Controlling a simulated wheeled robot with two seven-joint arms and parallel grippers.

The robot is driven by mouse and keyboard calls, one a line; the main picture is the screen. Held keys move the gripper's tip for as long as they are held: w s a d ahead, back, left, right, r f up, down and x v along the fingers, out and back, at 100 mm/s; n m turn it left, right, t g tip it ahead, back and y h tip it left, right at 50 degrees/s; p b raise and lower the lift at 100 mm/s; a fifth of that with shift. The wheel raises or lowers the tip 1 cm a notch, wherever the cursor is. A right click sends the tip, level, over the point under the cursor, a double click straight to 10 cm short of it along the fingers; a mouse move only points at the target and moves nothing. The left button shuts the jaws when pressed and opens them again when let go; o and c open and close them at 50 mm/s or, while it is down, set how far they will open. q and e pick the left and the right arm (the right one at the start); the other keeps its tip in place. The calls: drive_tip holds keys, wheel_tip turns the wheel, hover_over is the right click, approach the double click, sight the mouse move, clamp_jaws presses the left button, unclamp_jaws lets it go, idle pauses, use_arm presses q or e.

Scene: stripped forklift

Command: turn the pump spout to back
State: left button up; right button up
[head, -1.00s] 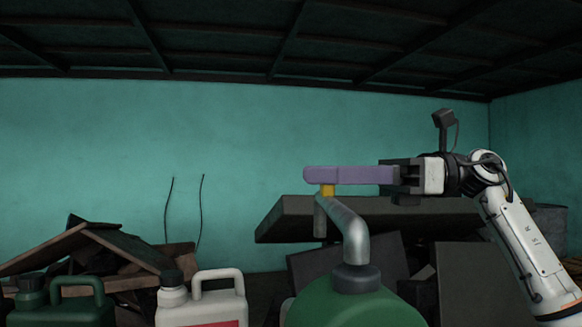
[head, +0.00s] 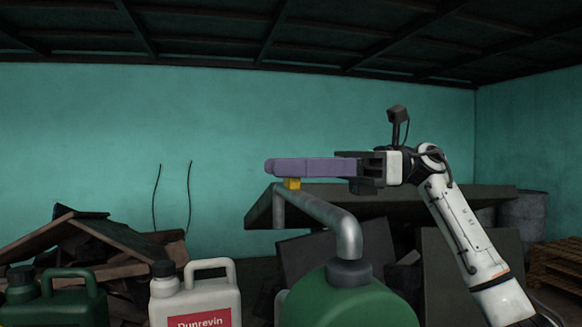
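A green pump vessel (head: 350,300) stands at lower centre with a dark collar (head: 349,272). The grey pump spout (head: 325,212) rises from it, bends, and runs left and away from me to a downward outlet (head: 279,208). A yellow piece (head: 292,184) sits on top near the outlet end. My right gripper (head: 285,167) reaches in from the right with long purple fingers, seen side-on. The fingers lie just above the yellow piece and overlap it in view. I cannot tell the gap between them or whether they hold it. My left gripper is not in view.
A white jug (head: 196,294) and a dark green jug (head: 55,302) stand at lower left. Dark boards and debris (head: 100,245) lie behind them. A large dark slab (head: 430,205) is behind the spout. A barrel (head: 522,215) and wooden pallet (head: 560,268) are at right.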

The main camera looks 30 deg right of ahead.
drive_tip(key=shift+o, duration=1.3)
drive_tip(key=shift+a, duration=0.1)
drive_tip(key=v, duration=1)
drive_tip(key=shift+b, duration=0.3)
drive_tip(key=shift+s, duration=0.1)
